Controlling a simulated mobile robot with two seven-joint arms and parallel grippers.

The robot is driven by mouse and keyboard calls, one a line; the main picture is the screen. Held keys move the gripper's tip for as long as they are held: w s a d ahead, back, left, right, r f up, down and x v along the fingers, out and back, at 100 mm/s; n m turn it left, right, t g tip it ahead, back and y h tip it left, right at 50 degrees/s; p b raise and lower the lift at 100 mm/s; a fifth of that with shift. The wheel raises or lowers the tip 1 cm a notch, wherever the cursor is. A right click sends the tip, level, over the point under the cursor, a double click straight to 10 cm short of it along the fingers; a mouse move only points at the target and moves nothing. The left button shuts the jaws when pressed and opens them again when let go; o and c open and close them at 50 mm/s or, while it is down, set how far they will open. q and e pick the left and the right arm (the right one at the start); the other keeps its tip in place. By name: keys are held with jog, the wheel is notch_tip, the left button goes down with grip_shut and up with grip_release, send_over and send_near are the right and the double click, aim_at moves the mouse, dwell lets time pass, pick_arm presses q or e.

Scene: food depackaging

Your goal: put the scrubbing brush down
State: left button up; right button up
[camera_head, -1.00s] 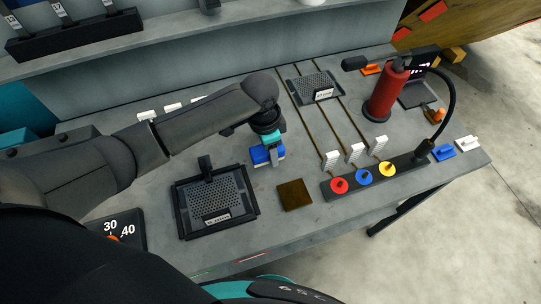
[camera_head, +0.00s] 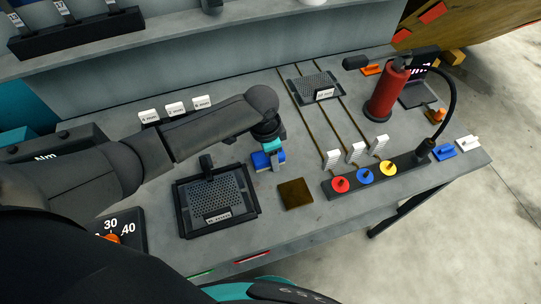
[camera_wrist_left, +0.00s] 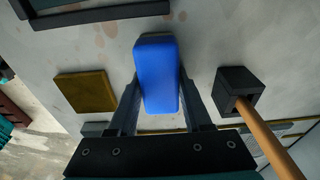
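My left gripper (camera_head: 270,160) reaches over the middle of the workbench. It is shut on a blue scrubbing brush (camera_head: 281,156), low over the bench between the tray and the brown square. In the left wrist view the blue brush body (camera_wrist_left: 157,75) sits between my two fingers (camera_wrist_left: 160,108), which close on its sides. Its underside is hidden, so I cannot tell whether it touches the bench. My right gripper is not in view.
A dark perforated tray (camera_head: 184,225) stands just left of the brush. A brown square (camera_head: 295,193) lies to its right. The grey bench (camera_head: 270,225) is clear in front.

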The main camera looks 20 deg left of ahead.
pick_arm(q)
jog(key=o, duration=0.4)
jog(key=shift+s+f, duration=0.4)
jog(key=shift+f, duration=0.3)
jog(key=shift+o, duration=0.3)
jog(key=r, duration=0.4)
jog(key=r+p, duration=0.1)
jog(key=r, duration=0.7)
jog(key=shift+w+a+r+p, duration=0.1)
jog(key=shift+a+r+p, duration=0.15)
jog(key=shift+a+p, duration=0.1)
jog(key=shift+a+r, duration=0.1)
jog(key=shift+r, duration=0.4)
